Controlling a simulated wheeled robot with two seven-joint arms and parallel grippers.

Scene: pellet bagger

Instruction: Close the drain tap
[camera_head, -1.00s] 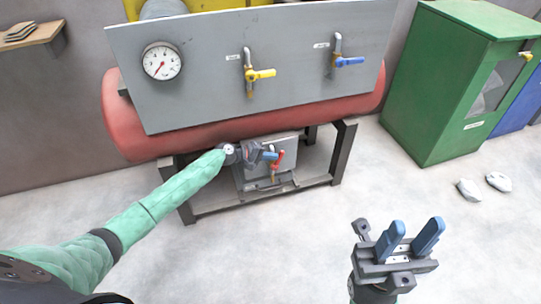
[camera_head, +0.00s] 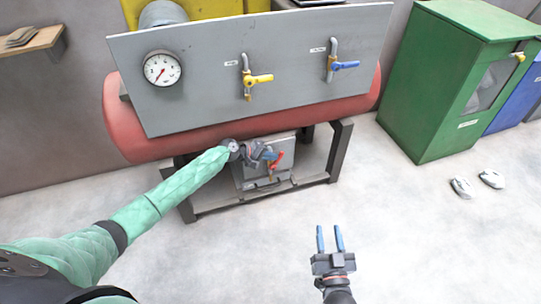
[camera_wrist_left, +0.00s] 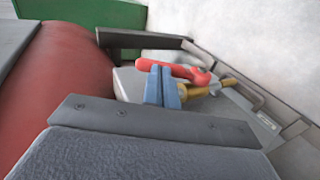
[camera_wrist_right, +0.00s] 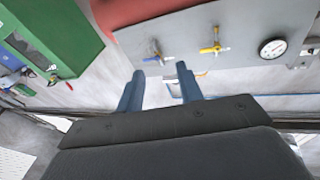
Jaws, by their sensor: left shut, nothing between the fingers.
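The drain tap has a red lever (camera_head: 277,161) and sits on a small grey panel (camera_head: 250,178) under the red tank. In the left wrist view its red lever (camera_wrist_left: 178,70) points left from the pivot, above a brass body (camera_wrist_left: 205,88). My left gripper (camera_head: 267,154) is at the tap. Its blue fingers (camera_wrist_left: 161,84) are shut together with nothing between them, beside the lever and overlapping it in view. I cannot tell whether they touch it. My right gripper (camera_head: 329,229) is open and empty in front of the stand, away from the tap.
The red tank (camera_head: 130,125) rests on a dark frame (camera_head: 342,150). A big grey panel (camera_head: 200,100) above carries a gauge (camera_head: 162,70), a yellow-handled tap (camera_head: 258,79) and a blue-handled tap (camera_head: 345,65). A green cabinet (camera_head: 430,100) stands right. Floor in front is clear.

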